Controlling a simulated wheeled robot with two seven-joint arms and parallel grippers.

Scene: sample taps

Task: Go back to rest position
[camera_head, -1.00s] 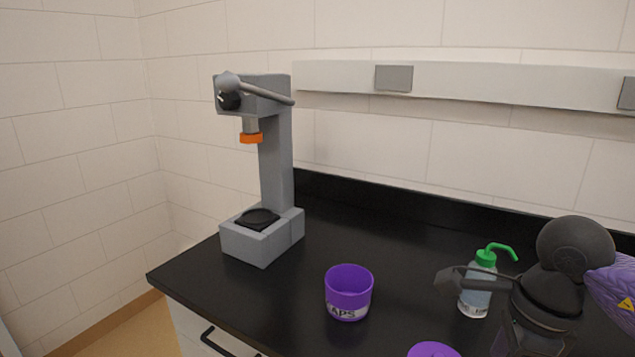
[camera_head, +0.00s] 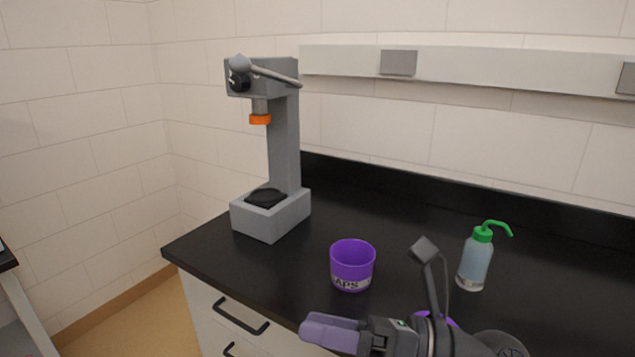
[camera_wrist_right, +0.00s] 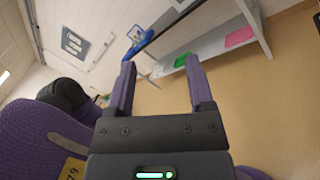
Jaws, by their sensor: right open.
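My right gripper (camera_head: 330,332) is in front of the counter's front edge, low in the head view, with its fingers pointing left. In the right wrist view its two purple fingers (camera_wrist_right: 158,85) are apart with nothing between them. My left gripper does not show.
A grey press-like stand (camera_head: 284,145) with an orange tip is on the black counter (camera_head: 400,225). A purple cup (camera_head: 352,264) labelled "APS" and a green-topped wash bottle (camera_head: 475,260) stand to its right. Another purple thing (camera_head: 436,318) is mostly hidden behind my right arm. A shelf (camera_wrist_right: 215,42) shows in the wrist view.

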